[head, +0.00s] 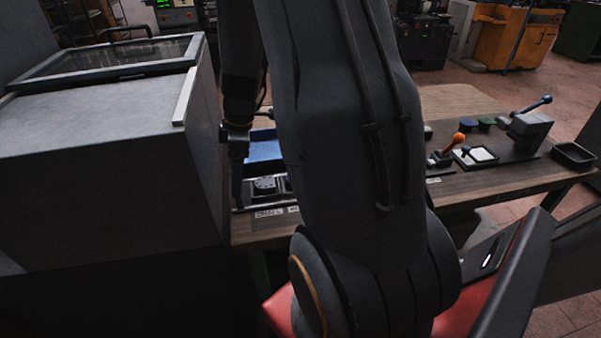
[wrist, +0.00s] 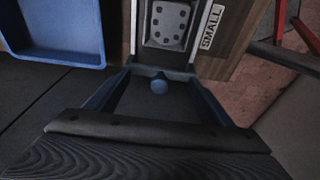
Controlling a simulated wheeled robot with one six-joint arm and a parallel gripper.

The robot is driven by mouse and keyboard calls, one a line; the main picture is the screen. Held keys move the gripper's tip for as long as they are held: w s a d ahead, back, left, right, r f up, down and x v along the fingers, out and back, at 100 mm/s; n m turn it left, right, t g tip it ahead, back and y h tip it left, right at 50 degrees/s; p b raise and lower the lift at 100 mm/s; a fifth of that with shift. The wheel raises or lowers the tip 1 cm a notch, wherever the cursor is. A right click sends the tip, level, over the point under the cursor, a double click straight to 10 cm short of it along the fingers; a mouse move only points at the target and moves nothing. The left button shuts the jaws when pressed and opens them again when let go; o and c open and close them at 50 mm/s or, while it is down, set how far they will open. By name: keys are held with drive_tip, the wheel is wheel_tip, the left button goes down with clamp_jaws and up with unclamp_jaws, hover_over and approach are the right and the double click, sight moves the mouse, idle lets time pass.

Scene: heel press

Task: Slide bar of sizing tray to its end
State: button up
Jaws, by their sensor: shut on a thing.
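The sizing tray (head: 240,208) lies at the near left edge of the wooden table, with a label (head: 268,213) on its front. In the wrist view, its pale-edged channel (wrist: 141,30) holds a grey block with dark holes (wrist: 168,22), beside a label reading SMALL (wrist: 211,27). A dark crosspiece, which looks like the bar (wrist: 160,71), lies across the channel's near end. The exact contact is hidden.
A blue bin (wrist: 60,30) lies beside the tray. A large grey cabinet (head: 100,150) stands close on the left. An orange-knobbed lever fixture (head: 455,143), a blue-handled press (head: 530,122) and a black dish (head: 573,155) are on the right. My arm hides the table's middle.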

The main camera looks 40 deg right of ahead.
drive_tip(key=shift+s+f, duration=0.35)
drive_tip(key=shift+f, duration=0.2)
drive_tip(key=shift+w+r+p, duration=0.2)
drive_tip(key=shift+r+p, duration=0.15)
drive_tip(key=shift+p, duration=0.05)
drive_tip(key=shift+w+d+r+p, duration=0.15)
drive_tip(key=shift+w+r+p, duration=0.25)
drive_tip(key=shift+w, duration=0.1)
drive_tip(key=shift+s+r+p, duration=0.2)
drive_tip(key=shift+r, duration=0.35)
drive_tip(key=shift+s+r+p, duration=0.2)
drive_tip(key=shift+r, duration=0.35)
drive_tip(key=shift+r, duration=0.1)
drive_tip(key=shift+s+d+r+p, duration=0.15)
drive_tip(key=shift+s+d+r, duration=0.2)
drive_tip(key=shift+d, duration=0.25)
drive_tip(key=shift+s+d+r+p, duration=0.15)
drive_tip(key=shift+s+d+r, duration=0.2)
drive_tip(key=shift+d, duration=0.3)
drive_tip(key=shift+s+d+r+p, duration=0.15)
drive_tip(key=shift+s+d+r, duration=0.1)
drive_tip(key=shift+s+d, duration=0.3)
drive_tip(key=shift+w, duration=0.1)
